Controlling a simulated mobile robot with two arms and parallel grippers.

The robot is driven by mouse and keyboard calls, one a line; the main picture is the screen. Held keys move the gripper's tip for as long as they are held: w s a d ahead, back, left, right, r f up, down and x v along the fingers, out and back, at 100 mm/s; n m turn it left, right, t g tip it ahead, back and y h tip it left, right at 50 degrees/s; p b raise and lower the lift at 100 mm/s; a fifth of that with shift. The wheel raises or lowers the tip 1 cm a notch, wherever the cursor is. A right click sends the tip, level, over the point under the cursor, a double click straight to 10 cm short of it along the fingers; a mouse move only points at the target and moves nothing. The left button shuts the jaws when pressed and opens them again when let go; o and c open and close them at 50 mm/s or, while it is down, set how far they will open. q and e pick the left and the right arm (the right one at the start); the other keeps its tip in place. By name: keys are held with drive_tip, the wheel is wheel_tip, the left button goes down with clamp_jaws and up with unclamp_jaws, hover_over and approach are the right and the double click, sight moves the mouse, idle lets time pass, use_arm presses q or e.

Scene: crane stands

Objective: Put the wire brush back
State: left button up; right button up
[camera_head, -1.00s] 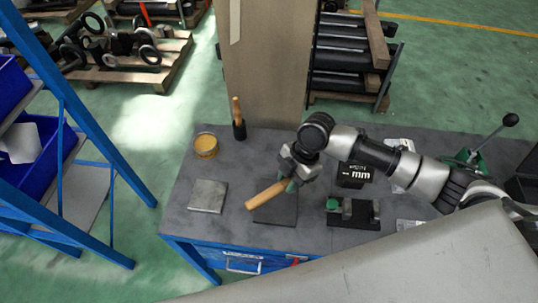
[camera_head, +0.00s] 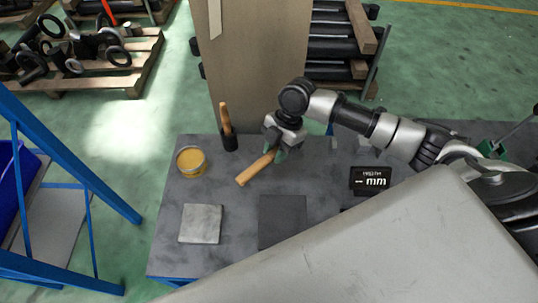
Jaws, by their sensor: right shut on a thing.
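My right gripper (camera_head: 280,152) is shut on the wooden handle of the wire brush (camera_head: 254,170), above the back part of the grey bench (camera_head: 170,224). The handle slants down to the left out of the fingers. The brush's bristle end is hidden by the gripper. My left gripper is not in view.
A wooden-handled tool (camera_head: 225,118) stands upright with a black lower part, left of my gripper. A yellow tin (camera_head: 191,162), a grey plate (camera_head: 201,223) and a dark square pad (camera_head: 281,218) lie nearby. A black display (camera_head: 371,179) reading "mm" is right. A tan column (camera_head: 255,70) rises behind.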

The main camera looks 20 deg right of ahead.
sight(269, 159)
drive_tip(key=shift+w+a+f, duration=0.5)
drive_tip(key=shift+w+a, duration=0.1)
drive_tip(key=shift+w, duration=0.1)
drive_tip(key=shift+f, duration=0.3)
wheel_tip(269, 159, down, 3)
drive_tip(key=shift+f+p, duration=0.15)
drive_tip(key=shift+p, duration=0.6)
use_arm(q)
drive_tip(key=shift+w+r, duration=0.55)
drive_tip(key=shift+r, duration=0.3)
use_arm(e)
drive_tip(key=shift+f, duration=0.15)
drive_tip(key=shift+f, duration=0.1)
drive_tip(key=shift+f, duration=0.15)
drive_tip(key=o, duration=0.9)
